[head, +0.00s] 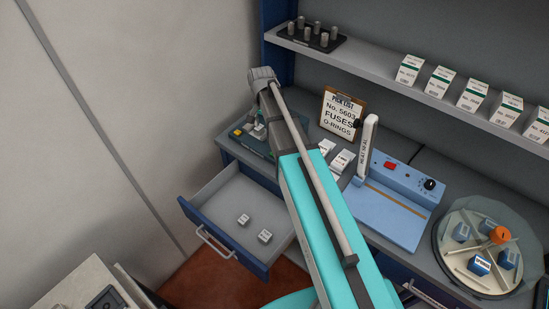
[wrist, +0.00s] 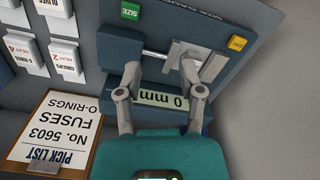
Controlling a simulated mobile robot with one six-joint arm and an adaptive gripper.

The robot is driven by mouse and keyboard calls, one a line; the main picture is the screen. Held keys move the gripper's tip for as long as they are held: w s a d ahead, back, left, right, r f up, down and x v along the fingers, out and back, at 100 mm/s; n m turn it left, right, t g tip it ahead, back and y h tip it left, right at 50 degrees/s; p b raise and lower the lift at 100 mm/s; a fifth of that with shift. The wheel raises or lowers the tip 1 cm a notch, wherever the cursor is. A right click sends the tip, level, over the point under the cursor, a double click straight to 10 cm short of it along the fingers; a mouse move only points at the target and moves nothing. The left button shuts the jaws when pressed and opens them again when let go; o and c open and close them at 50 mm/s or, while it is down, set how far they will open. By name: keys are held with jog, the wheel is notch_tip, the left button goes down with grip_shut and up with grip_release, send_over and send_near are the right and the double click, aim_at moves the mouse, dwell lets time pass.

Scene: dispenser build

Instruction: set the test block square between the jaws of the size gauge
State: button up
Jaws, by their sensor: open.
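The size gauge (wrist: 98,45) is a dark grey-blue device with a green SIZE button (wrist: 130,11), a yellow button (wrist: 237,43) and a display (wrist: 162,99) that reads 0 mm. A bright rod and a pale grey jaw piece (wrist: 184,53) show on it. My gripper (wrist: 159,70) is open, its two fingers apart over the gauge, the right fingertip close to the pale piece. Whether they touch I cannot tell. I cannot make out the test block in either view. In the head view, my arm partly hides the gauge (head: 252,146) at the bench's left end.
A pick list board (wrist: 45,130) and white cartons (wrist: 65,60) stand close beside the gauge. An open drawer (head: 215,190) with two small packs juts out below. A blue sealer (head: 400,205) and a round dispenser (head: 450,215) stand to the right. A shelf (head: 385,75) runs above.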

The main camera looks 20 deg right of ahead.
jog(key=s+n, duration=0.7)
jog(key=s, duration=1.2)
jog(key=shift+a, duration=0.35)
